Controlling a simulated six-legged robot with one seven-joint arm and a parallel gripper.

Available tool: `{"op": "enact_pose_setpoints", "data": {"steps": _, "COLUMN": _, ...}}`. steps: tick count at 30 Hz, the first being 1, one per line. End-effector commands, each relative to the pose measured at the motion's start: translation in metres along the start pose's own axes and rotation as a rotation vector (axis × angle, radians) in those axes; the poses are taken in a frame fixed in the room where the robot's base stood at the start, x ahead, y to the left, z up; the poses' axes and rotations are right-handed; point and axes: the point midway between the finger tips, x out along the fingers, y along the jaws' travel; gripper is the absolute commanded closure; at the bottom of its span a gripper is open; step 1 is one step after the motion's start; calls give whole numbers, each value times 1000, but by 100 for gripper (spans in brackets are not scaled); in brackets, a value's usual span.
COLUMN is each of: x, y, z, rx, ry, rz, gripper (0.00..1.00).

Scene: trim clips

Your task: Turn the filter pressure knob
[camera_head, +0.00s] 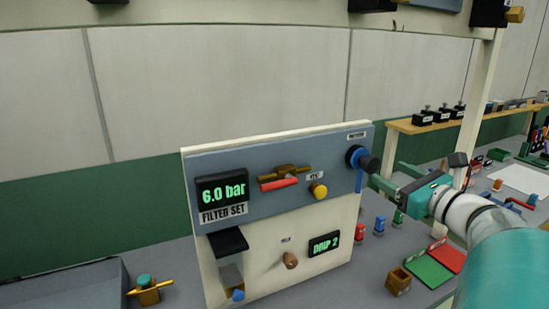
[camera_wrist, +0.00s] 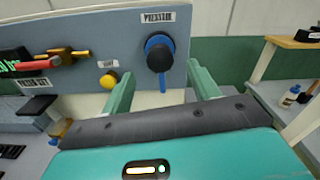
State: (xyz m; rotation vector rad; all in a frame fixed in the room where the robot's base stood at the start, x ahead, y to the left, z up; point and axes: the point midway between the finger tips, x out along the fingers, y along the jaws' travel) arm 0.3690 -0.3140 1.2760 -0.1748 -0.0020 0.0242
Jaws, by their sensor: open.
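The filter pressure knob (camera_head: 366,161) is black with a blue ring behind it, at the panel's upper right under a "PRESSURE" label. In the wrist view the knob (camera_wrist: 159,58) lies ahead, between the directions of my two fingers. My gripper (camera_head: 384,176) is open and empty, just right of the knob in the head view. In the wrist view its green fingers (camera_wrist: 160,88) stand apart, one at each side below the knob. I cannot tell whether a finger touches it. The panel display (camera_head: 223,191) reads 6.0 bar above a "FILTER SET" label.
The panel also carries a red-handled brass valve (camera_head: 284,178), a yellow button (camera_head: 319,190), a brown knob (camera_head: 290,260) and a second display (camera_head: 325,243). Small coloured parts, a green tray (camera_head: 428,270) and a brown box (camera_head: 398,281) lie right of the panel. A grey tray (camera_head: 70,285) stands left.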

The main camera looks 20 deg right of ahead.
Motion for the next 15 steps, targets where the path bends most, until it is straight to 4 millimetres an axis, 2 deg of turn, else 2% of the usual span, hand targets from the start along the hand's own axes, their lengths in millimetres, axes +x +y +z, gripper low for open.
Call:
{"op": "enact_pose_setpoints", "data": {"steps": 3, "x": 25, "y": 1, "z": -1, "rx": 1, "ry": 1, "rz": 3, "gripper": 40}}
{"op": "enact_pose_setpoints", "data": {"steps": 9, "x": 58, "y": 2, "z": 0, "rx": 0, "ry": 0, "rz": 4, "gripper": 40}}
{"op": "enact_pose_setpoints", "data": {"steps": 15, "x": 72, "y": 3, "z": 0, "rx": 0, "ry": 0, "rz": 4, "gripper": 40}}
